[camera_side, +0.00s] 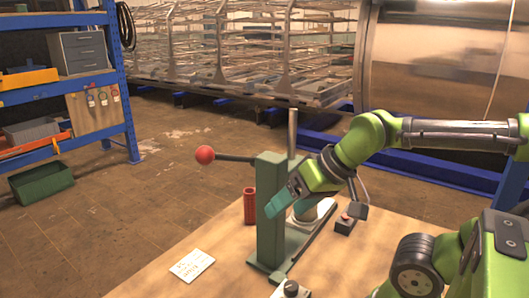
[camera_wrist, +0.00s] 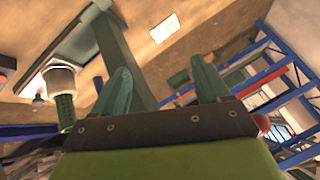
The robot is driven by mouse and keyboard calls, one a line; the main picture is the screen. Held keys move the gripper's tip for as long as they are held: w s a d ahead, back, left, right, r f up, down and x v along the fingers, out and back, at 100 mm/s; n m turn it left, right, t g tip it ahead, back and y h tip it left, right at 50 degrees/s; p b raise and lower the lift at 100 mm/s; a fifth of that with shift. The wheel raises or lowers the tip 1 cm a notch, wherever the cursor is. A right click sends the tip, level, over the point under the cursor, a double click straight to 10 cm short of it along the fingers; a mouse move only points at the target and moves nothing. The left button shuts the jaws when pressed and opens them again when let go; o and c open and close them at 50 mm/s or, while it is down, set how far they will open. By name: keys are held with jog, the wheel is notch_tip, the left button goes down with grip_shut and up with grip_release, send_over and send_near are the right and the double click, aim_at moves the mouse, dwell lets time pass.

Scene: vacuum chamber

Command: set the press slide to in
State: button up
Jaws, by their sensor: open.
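The green press (camera_side: 270,215) stands on the table, with a lever ending in a red ball (camera_side: 205,155) pointing left and a metal rod upright at its top. Its dark base plate (camera_side: 318,245) lies on the table. I cannot clearly make out which part is the slide or its position. My gripper (camera_side: 280,203) is beside the press column in the side view, its teal fingers overlapping it; contact cannot be told. In the wrist view the fingers (camera_wrist: 163,88) are apart with nothing held between them, and the green column (camera_wrist: 125,60) passes behind them.
On the wooden table are a red cylinder (camera_side: 249,206), a white card (camera_side: 192,265), a small box with a red button (camera_side: 346,221) and a knobbed box (camera_side: 290,290). The table is clear around the card. Blue shelving (camera_side: 130,120) stands beyond.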

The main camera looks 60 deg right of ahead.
dwell(0.4)
jog(key=shift+c, duration=1)
notch_tip(320, 180, up, 11)
jog(key=shift+r, duration=0.1)
jog(key=shift+c, duration=0.6)
jog(key=w+d+r+m+g+h, duration=0.1)
jog(key=w+d+r+g, duration=0.3)
jog(key=d, duration=0.9)
jog(key=w+d+r+m+g+h, duration=0.15)
jog(key=w+d, duration=0.45)
jog(key=d, duration=0.6)
jog(key=d+f+m+g, duration=0.1)
jog(key=d+f, duration=0.2)
jog(key=d, duration=0.4)
jog(key=d+f+m+g, duration=0.1)
jog(key=d+f+m, duration=0.15)
jog(key=d, duration=0.55)
jog(key=shift+n+y, duration=0.25)
jog(key=shift+n, duration=0.25)
jog(key=f, duration=3)
jog(key=shift+s+a+f, duration=0.2)
jog(key=shift+s+f, duration=0.1)
jog(key=shift+f, duration=0.1)
